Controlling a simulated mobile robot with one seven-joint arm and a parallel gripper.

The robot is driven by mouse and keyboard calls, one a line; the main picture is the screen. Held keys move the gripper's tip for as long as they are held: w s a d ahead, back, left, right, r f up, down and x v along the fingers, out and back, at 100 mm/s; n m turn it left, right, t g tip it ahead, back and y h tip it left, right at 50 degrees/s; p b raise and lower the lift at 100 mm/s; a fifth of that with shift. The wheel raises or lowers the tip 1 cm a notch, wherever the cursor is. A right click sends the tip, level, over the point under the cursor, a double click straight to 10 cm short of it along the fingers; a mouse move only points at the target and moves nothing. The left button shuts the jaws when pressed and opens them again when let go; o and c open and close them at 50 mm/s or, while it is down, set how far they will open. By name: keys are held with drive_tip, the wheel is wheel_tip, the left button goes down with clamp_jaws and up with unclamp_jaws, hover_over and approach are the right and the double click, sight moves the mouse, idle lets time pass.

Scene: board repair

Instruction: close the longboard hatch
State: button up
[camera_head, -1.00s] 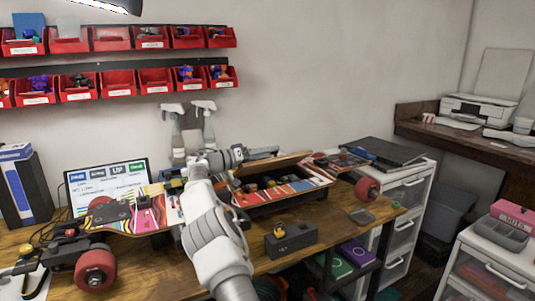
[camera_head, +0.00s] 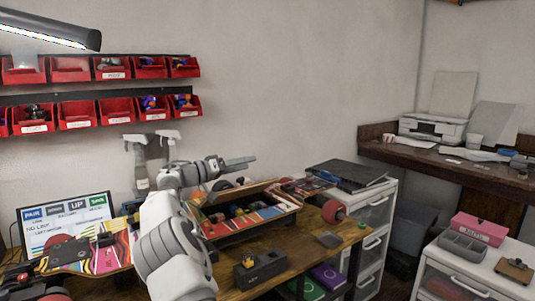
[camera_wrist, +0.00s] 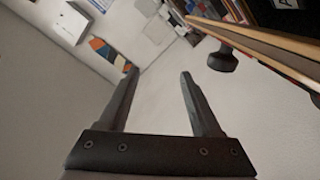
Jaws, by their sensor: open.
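The longboard (camera_head: 105,253) lies across the workbench with striped, colourful graphics. Its hatch (camera_head: 238,191) stands open, a wooden-edged lid tilted up along the back of the compartment (camera_head: 247,212), where several coloured parts show. In the wrist view the lid's long wooden edge (camera_wrist: 262,40) runs along the upper right, with a dark knob-like part (camera_wrist: 223,58) below it. My gripper (camera_head: 248,160) is above and behind the lid, pointing right. Its two fingers (camera_wrist: 158,75) are apart with nothing between them, and no contact with the lid shows.
A small dark box (camera_head: 260,268) sits in front of the compartment. A white drawer unit (camera_head: 375,215) stands at right. The air above the bench's right side is clear.

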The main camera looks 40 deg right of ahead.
drive_tip(key=s+d+r, duration=0.4)
drive_tip(key=s, duration=0.2)
drive_tip(key=shift+s+d+r+p, duration=0.25)
drive_tip(key=shift+s+r+p, duration=0.05)
drive_tip(key=shift+r, duration=0.1)
